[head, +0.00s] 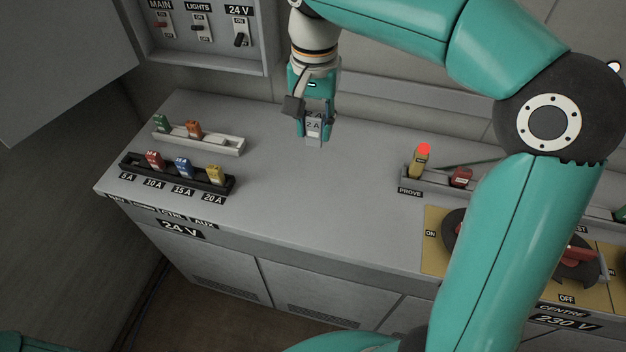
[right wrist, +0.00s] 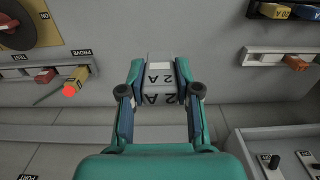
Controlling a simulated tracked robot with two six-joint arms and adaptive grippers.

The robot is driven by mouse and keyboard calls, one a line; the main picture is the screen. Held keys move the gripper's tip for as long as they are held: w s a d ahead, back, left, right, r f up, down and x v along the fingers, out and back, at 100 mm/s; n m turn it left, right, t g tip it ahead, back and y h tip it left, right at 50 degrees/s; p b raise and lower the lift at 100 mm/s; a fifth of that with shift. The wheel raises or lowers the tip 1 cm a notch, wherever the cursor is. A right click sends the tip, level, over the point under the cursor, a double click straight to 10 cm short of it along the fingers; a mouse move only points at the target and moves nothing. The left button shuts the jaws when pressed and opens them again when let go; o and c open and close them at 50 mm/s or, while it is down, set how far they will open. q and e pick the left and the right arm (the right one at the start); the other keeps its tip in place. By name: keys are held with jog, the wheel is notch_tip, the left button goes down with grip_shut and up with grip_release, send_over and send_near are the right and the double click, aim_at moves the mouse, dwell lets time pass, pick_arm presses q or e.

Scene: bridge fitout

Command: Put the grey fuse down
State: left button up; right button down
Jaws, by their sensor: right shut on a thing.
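The grey fuse (head: 314,130), marked 2 A, is in my right gripper (head: 314,122) in the head view. The gripper points down over the middle of the grey console top (head: 350,200). In the right wrist view the fuse (right wrist: 160,72) sits between the two fingers of the right gripper (right wrist: 160,90), which are shut on its sides. The lower end of the fuse sticks out past the fingertips. I cannot tell whether it touches the console top. My left gripper is not in view.
A black fuse rack (head: 178,180) holds red, blue and yellow fuses at the left. A light rack (head: 220,144) behind it holds green and orange fuses. The PROVE holder (head: 410,180) with yellow and red fuses stands to the right. The console top between them is clear.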

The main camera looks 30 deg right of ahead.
aim_at(316, 145)
notch_tip(316, 145, down, 18)
jog(key=shift+s+d+r+b, duration=0.1)
jog(key=shift+d+b, duration=0.05)
jog(key=shift+b, duration=0.25)
jog(key=c, duration=0.8)
grip_release()
jog(key=shift+r, duration=0.15)
notch_tip(316, 145, up, 12)
jog(key=shift+f+p, duration=0.1)
jog(key=shift+p, duration=0.2)
